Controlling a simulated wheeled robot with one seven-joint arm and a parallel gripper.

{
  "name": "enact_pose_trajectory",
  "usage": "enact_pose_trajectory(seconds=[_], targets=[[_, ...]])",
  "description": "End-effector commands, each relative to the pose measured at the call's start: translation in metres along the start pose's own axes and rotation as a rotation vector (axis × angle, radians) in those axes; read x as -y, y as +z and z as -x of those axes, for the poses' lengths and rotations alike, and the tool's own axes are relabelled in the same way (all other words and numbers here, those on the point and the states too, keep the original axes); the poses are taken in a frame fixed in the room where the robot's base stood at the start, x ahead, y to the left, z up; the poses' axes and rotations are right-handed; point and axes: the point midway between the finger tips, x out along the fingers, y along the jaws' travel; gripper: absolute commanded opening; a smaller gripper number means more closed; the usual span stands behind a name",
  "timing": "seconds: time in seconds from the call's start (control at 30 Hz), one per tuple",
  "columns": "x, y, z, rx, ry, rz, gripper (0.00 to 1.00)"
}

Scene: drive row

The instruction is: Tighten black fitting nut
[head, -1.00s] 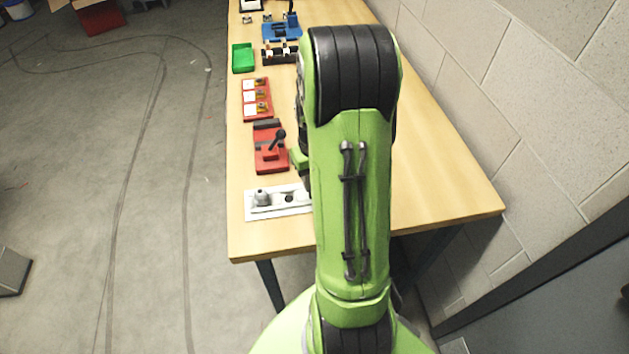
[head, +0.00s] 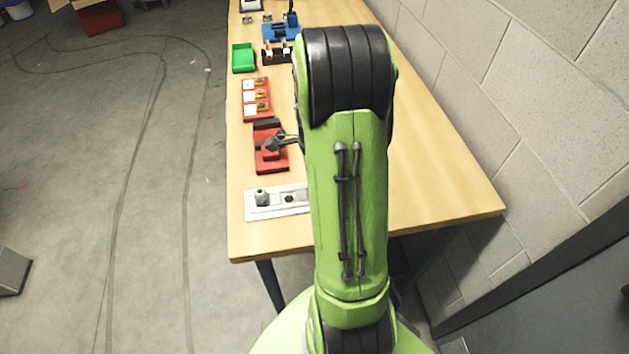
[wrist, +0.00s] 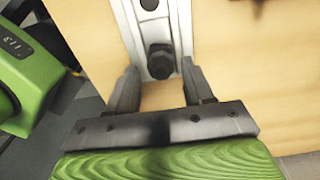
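A black hex nut (wrist: 161,62) sits on a pale metal strip (wrist: 183,30) in the wrist view, below a dark round spot. My gripper (wrist: 162,78) is open. Its two grey fingers stand left and right of the nut, with visible gaps on both sides and nothing held. In the head view, the white fixture strip (head: 250,213) lies near the bench's front edge with a grey fitting (head: 262,198) and a dark round part (head: 289,198). My green arm hides the strip's right end and my gripper there.
The wooden bench (head: 440,190) runs away along a block wall (head: 520,110). Behind the strip stand a red fixture (head: 270,164), a red tray (head: 262,112), a green bin (head: 243,58) and blue parts (head: 282,32). Bare bench lies right of my arm.

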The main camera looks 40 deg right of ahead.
Motion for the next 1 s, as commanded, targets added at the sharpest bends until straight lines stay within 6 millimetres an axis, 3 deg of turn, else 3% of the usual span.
enact_pose_trajectory(seconds=[0.03, 0.3, 0.57, 1.0], targets=[[0.000, 0.000, 0.000, 0.000, 0.000, 0.001, 0.59], [0.000, 0.000, 0.000, 0.001, -0.001, 0.004, 1.00], [0.000, 0.000, 0.002, 0.001, -0.001, 0.005, 1.00], [0.000, 0.000, 0.044, 0.001, -0.002, 0.005, 1.00]])
